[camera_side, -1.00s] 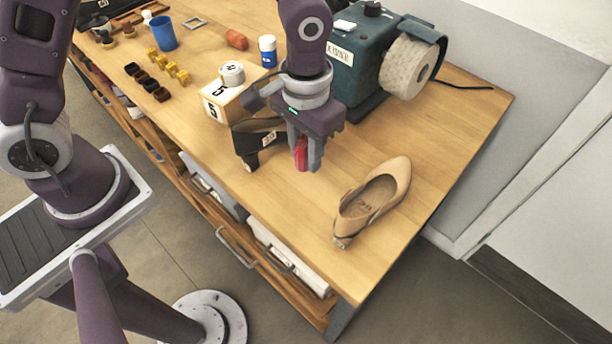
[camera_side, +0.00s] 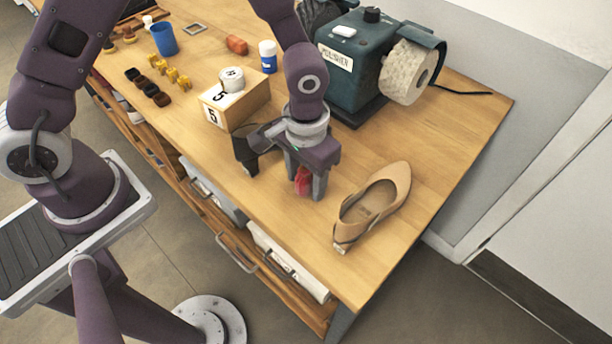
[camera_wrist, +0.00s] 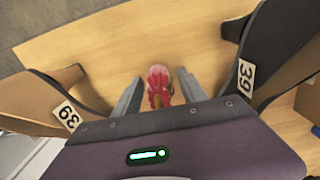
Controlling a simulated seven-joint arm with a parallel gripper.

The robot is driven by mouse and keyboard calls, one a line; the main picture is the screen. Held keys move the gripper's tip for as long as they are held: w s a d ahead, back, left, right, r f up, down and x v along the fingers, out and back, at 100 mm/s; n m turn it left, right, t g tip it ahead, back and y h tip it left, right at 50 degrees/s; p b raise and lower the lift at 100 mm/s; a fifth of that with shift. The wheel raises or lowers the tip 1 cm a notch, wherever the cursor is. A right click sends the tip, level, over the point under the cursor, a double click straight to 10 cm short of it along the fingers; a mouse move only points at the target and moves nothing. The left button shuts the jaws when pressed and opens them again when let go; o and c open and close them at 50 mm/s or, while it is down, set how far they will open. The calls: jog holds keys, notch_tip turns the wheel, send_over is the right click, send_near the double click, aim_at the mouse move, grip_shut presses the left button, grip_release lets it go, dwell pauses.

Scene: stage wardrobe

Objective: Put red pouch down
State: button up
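The small red pouch (camera_side: 303,182) is between the fingers of my gripper (camera_side: 305,192), low over the wooden tabletop, between the dark shoe and the beige shoe. In the wrist view the pouch (camera_wrist: 159,86) shows red and pink with a yellowish part, between my fingertips (camera_wrist: 160,80). Thin strips of wood show between it and each finger, so my gripper looks slightly open around it. Its underside is hidden, and contact with the table cannot be judged exactly.
A beige shoe (camera_side: 374,204) stands right of my gripper; a dark shoe (camera_side: 247,153) stands left, close by. A numbered wooden block (camera_side: 234,104) and a green polisher (camera_side: 352,68) are behind. The table's front edge is near. Bare wood (camera_side: 300,228) lies in front of my gripper.

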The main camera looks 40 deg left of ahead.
jog(key=shift+r, duration=0.15)
notch_tip(320, 180, up, 12)
jog(key=shift+a+r, duration=0.1)
jog(key=shift+r, duration=0.05)
jog(key=s+a+r+t, duration=0.2)
jog(key=s+a+r, duration=0.2)
jog(key=a+r, duration=0.4)
jog(key=s+a+r+t, duration=0.1)
jog(key=s+a+r, duration=0.1)
jog(key=s, duration=0.3)
jog(key=s+a+r+t, duration=0.2)
jog(key=s+a+r, duration=0.1)
jog(key=s, duration=0.3)
jog(key=shift+s+r+t, duration=0.2)
jog(key=shift+r+t, duration=0.1)
